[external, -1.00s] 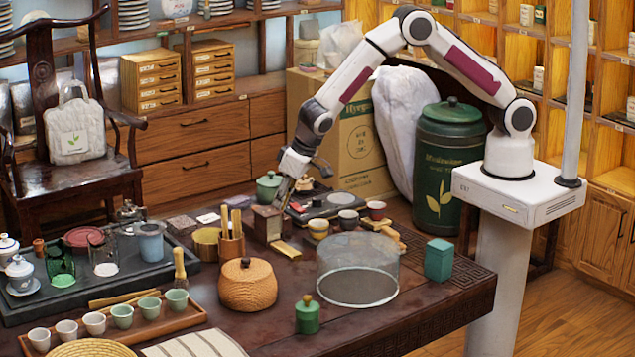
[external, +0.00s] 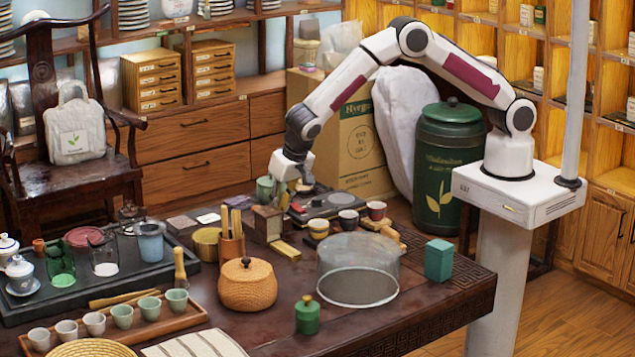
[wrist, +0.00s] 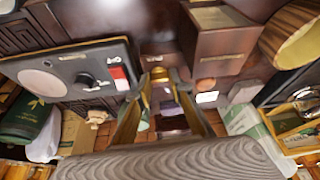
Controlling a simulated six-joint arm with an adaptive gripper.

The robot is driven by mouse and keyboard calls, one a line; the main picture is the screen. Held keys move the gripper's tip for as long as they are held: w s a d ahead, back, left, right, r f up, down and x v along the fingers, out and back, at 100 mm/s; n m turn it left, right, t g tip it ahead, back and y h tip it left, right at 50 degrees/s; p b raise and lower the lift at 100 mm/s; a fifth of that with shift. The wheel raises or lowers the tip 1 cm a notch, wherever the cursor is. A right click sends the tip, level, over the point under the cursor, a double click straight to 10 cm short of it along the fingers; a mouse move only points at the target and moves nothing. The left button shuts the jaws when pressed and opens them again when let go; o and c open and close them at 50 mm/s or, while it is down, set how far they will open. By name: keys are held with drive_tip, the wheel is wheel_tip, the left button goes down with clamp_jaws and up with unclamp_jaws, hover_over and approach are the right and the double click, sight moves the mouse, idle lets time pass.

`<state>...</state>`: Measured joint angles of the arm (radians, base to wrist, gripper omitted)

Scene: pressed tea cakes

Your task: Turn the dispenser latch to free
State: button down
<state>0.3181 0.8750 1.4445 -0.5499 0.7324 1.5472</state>
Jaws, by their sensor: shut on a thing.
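In the wrist view, a grey panel (wrist: 62,68) carries a pale disc, a small black knob (wrist: 85,80) and a red-and-white patch (wrist: 118,76). A brown wooden box (wrist: 212,42) stands right of it; the external view also shows this box (external: 266,224). I cannot tell for sure which part is the dispenser latch. My gripper (external: 305,187) is low over the back of the table, beside the dark flat unit (external: 318,205). In the wrist view its fingers (wrist: 158,76) converge, shut on a small brass-coloured piece that is mostly hidden.
A green lidded pot (external: 265,188) stands just left of my gripper. A clear mesh-based drum (external: 358,270) and a woven jar (external: 247,285) stand nearer the front.

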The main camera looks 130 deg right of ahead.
idle(0.4)
drive_tip(key=c, duration=1.8)
unclamp_jaws()
drive_tip(key=shift+r, duration=0.15)
drive_tip(key=shift+r, duration=4.85)
